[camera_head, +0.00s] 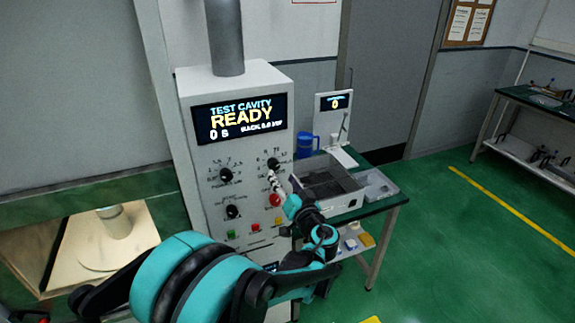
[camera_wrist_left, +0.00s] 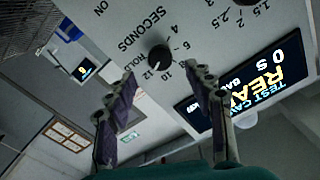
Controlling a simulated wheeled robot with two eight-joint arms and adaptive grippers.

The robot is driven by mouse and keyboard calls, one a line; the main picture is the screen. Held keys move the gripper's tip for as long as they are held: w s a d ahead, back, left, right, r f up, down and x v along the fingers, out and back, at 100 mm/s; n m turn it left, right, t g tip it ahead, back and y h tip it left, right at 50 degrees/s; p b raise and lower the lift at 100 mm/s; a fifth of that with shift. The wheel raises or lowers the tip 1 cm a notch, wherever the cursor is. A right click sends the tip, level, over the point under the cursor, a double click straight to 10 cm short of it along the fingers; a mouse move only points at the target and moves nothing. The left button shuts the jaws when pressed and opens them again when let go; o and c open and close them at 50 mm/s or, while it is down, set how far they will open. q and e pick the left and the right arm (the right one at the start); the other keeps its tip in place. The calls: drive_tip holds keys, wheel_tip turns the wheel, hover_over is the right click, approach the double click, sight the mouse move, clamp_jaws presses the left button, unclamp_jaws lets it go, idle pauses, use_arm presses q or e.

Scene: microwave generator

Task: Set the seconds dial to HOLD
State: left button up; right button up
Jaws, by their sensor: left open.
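The seconds dial (camera_wrist_left: 160,57) is a round black knob on the pale front panel. In the left wrist view it has printed numbers around it, the word SECONDS beside it and HOLD near the 12. A small pale mark on the knob seems to face the 12, but it is too small to be sure. In the head view the dial (camera_head: 273,163) is at the upper right of the panel. My left gripper (camera_wrist_left: 161,72) is open, with its fingers apart on either side of the dial's near side in the picture; contact cannot be told. My right gripper is not in view.
The cabinet display (camera_head: 240,118) reads TEST CAVITY READY and 0 s. Other black dials (camera_head: 227,174) and a red button (camera_head: 276,199) are close by on the panel.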

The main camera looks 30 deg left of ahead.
sight(275, 167)
use_arm(q)
drive_tip(key=x, duration=0.6)
drive_tip(key=shift+w+a, duration=0.2)
drive_tip(key=shift+a, duration=0.1)
drive_tip(key=shift+c, duration=0.3)
drive_tip(key=c, duration=1.1)
